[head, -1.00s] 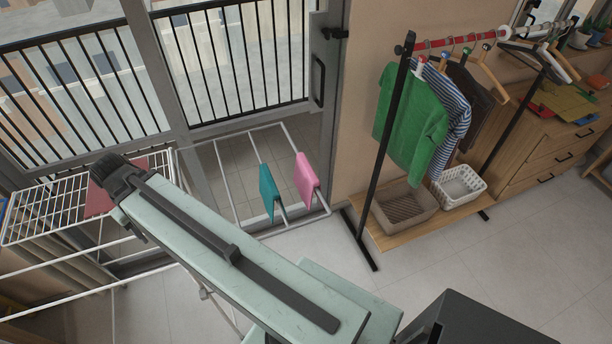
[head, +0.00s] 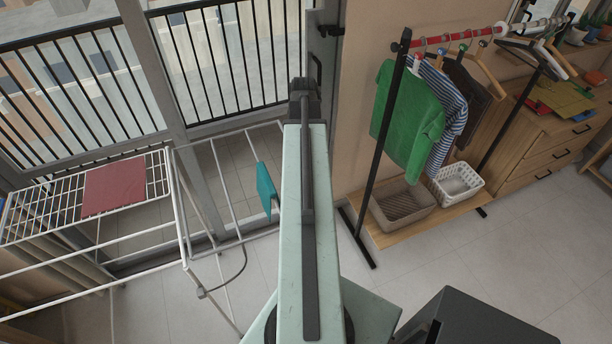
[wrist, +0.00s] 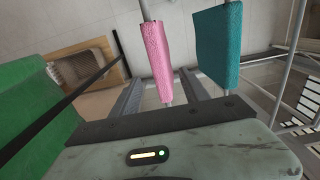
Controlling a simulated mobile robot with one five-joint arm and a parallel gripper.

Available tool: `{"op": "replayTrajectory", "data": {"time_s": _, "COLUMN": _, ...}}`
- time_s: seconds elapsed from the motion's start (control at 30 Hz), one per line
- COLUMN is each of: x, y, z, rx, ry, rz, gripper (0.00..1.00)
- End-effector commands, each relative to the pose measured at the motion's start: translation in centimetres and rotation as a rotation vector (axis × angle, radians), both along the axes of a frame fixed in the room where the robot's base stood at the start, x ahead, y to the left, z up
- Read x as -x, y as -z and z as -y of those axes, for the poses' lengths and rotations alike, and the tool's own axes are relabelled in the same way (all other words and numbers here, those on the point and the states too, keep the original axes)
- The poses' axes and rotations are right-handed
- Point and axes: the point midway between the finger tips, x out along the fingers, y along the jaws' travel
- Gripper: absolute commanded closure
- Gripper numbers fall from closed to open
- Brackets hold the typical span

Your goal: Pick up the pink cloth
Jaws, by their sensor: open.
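The pink cloth (wrist: 157,62) hangs folded over a light rail of the drying rack in the wrist view. In the head view it is hidden behind my arm. My gripper (wrist: 162,78) is open, with its two grey fingers to the left and right of the pink cloth's lower end in the wrist view. I cannot tell how far the cloth is from the fingers in depth. The gripper holds nothing that I can see.
A teal cloth (head: 266,188) hangs close beside, on the drying rack (head: 225,187); it also shows in the wrist view (wrist: 219,46). A red cloth (head: 113,186) lies on the rack's left shelf. A clothes rail with a green shirt (head: 412,122) stands to the right.

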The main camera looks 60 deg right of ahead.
Motion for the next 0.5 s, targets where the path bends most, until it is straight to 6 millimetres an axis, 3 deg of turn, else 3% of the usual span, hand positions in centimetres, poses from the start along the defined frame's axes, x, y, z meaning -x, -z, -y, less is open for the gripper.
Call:
{"op": "replayTrajectory", "data": {"time_s": 0.1, "x": 0.0, "y": 2.2, "z": 0.0, "rx": 0.0, "ry": 0.0, "rz": 0.0, "gripper": 0.47}}
{"op": "replayTrajectory", "data": {"time_s": 0.3, "x": 0.0, "y": 2.4, "z": 0.0, "rx": 0.0, "ry": -0.001, "rz": 0.0, "gripper": 0.47}}
{"op": "replayTrajectory", "data": {"time_s": 0.5, "x": 0.4, "y": 5.5, "z": 0.0, "rx": 0.0, "ry": -0.001, "rz": 0.0, "gripper": 0.47}}
